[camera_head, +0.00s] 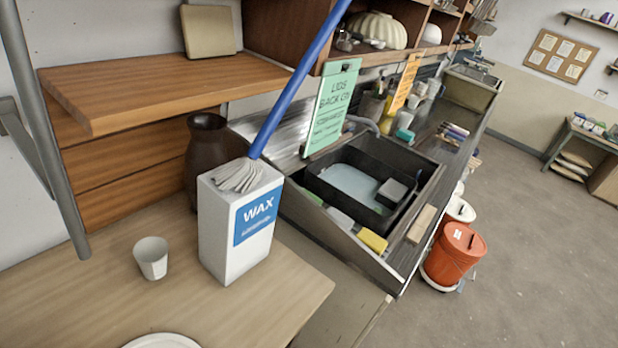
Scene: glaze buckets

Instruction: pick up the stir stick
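I cannot make out a stir stick for certain in this view. Two lidded buckets stand on the floor at the right of the sink counter: an orange one (455,262) and a white one (461,210) partly behind it. No stick shows on the orange lid. A long blue handle (300,78) slants down from the top edge to a grey stringy head (237,175), which overlaps the top of a white WAX box (220,235). My gripper is not in view.
A wooden table (90,315) in front holds the box, a white cup (151,258) and a dark vase (205,135). A sink (318,212) with a dark basin and sponges is beyond. A grey pole (45,130) stands at left. Open floor (530,230) lies right.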

